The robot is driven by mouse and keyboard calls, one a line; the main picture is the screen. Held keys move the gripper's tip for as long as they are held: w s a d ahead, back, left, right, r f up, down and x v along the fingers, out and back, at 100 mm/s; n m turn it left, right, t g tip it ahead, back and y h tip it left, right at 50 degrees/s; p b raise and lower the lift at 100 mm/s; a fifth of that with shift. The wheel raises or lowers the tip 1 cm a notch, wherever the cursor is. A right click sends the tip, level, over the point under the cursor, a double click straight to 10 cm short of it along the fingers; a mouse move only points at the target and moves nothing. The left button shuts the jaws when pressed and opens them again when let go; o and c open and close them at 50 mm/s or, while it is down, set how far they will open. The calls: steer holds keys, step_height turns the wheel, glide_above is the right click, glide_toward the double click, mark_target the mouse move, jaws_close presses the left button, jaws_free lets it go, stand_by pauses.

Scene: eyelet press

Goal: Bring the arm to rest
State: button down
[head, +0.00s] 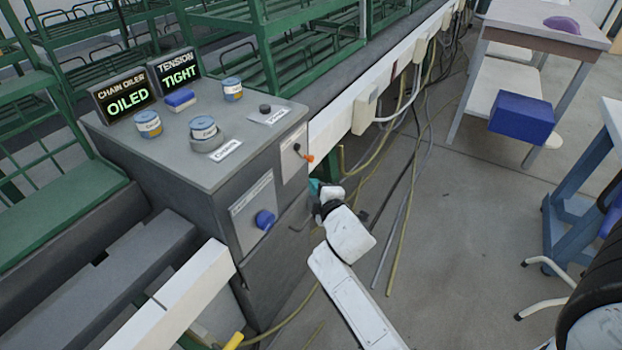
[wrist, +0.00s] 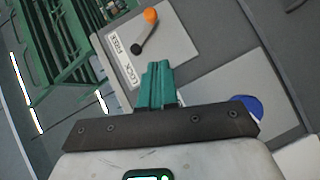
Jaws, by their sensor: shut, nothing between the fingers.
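My arm reaches up from the bottom of the head view to the right side of the grey cabinet (head: 188,140). My gripper (wrist: 158,72) has teal fingers that are shut with nothing between them. In the wrist view it points at the cabinet's side, below a panel with an orange-tipped lever (wrist: 147,32). The lever also shows in the head view (head: 304,154). In the head view the fingertips are mostly hidden behind my wrist. I cannot tell whether they touch the cabinet.
Displays on the cabinet read OILED (head: 128,103) and TIGHT (head: 179,75). A blue knob (head: 265,219) is on its front. Cables (head: 408,190) hang to the floor at right.

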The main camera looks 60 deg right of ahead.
steer(key=shift+s+a+r, duration=0.1)
steer(key=shift+s+a, duration=0.4)
steer(key=shift+s, duration=0.05)
